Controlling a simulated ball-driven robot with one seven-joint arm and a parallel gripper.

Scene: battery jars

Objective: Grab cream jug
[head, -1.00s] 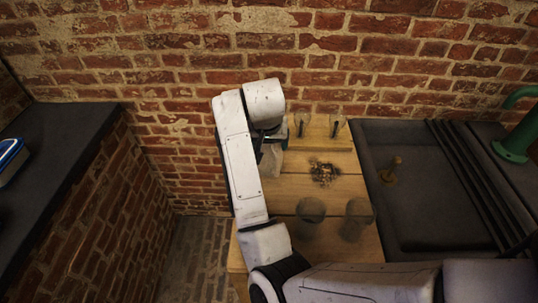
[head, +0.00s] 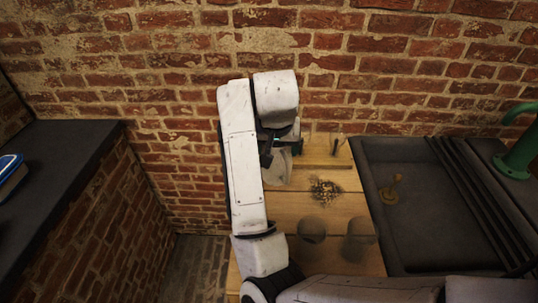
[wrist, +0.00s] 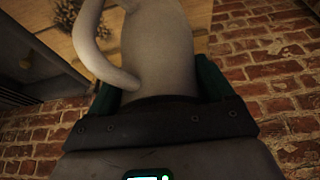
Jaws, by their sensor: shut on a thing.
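The cream jug (wrist: 158,50) is a pale grey-white vessel with a curved handle (wrist: 90,45) on its left in the wrist view. My gripper (wrist: 158,88) is shut around its body, with a green finger on each side. In the head view the jug (head: 278,172) shows below my gripper (head: 281,147), at the left back part of the wooden table. My arm hides part of it. I cannot tell whether its base touches the table.
The wooden table (head: 290,207) bears a dark crumbly pile (head: 325,189) and two dark glass jars, left (head: 312,229) and right (head: 358,237). A small upright item (head: 338,144) stands at the back. A dark sink (head: 420,225) lies right, a brick wall (head: 400,65) behind.

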